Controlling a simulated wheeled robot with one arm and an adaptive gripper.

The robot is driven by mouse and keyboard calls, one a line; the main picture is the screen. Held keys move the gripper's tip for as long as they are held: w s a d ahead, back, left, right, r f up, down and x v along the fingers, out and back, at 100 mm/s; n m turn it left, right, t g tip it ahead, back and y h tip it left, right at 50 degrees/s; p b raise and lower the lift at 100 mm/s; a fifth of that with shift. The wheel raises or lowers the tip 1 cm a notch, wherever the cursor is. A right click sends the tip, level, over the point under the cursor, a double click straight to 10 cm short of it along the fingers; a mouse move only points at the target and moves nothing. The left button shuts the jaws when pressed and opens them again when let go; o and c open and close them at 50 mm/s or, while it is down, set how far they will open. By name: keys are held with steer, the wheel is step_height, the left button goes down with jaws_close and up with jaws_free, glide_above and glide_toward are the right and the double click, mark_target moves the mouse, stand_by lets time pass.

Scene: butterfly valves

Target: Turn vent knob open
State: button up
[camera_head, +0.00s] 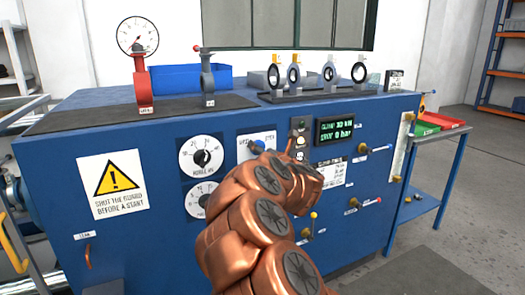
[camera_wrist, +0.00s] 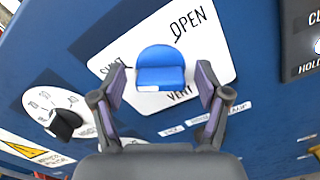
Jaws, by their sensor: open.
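The vent knob (camera_wrist: 161,66) is a blue round knob with a raised grip, on a white plate (camera_wrist: 215,62) lettered SHUT, OPEN and VENT in the wrist view. A small white mark shows at the knob's lower edge; I cannot tell which label it points to. My gripper (camera_wrist: 162,84) is open, its two fingers on either side of the knob with a visible gap to each. Nothing is held.
The knob is on the front of a blue cabinet (camera_head: 135,245). A black dial knob (camera_head: 202,158) is to its left, and a green-lettered display (camera_head: 335,130) and buttons are to its right. Small levers (camera_head: 375,148) stick out further right. Valves and a gauge (camera_head: 138,36) stand on top.

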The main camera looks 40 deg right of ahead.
steer(key=c, duration=1.2)
steer(key=shift+o, duration=0.2)
steer(key=shift+m, duration=0.3)
steer(key=m+p, duration=0.3)
steer(key=m, duration=0.2)
steer(key=shift+d, duration=0.1)
steer(key=m+p, duration=0.3)
steer(key=m, duration=0.3)
steer(key=shift+f+m, duration=0.15)
steer(key=shift+m, duration=0.25)
steer(key=m+p, duration=0.3)
steer(key=m, duration=0.2)
steer(key=shift+p, duration=0.3)
steer(key=m+p, duration=0.1)
steer(key=m, duration=0.2)
steer(key=m+p, duration=0.2)
steer(key=m, duration=0.1)
steer(key=shift+f+m, duration=0.2)
steer(key=shift+m, duration=0.1)
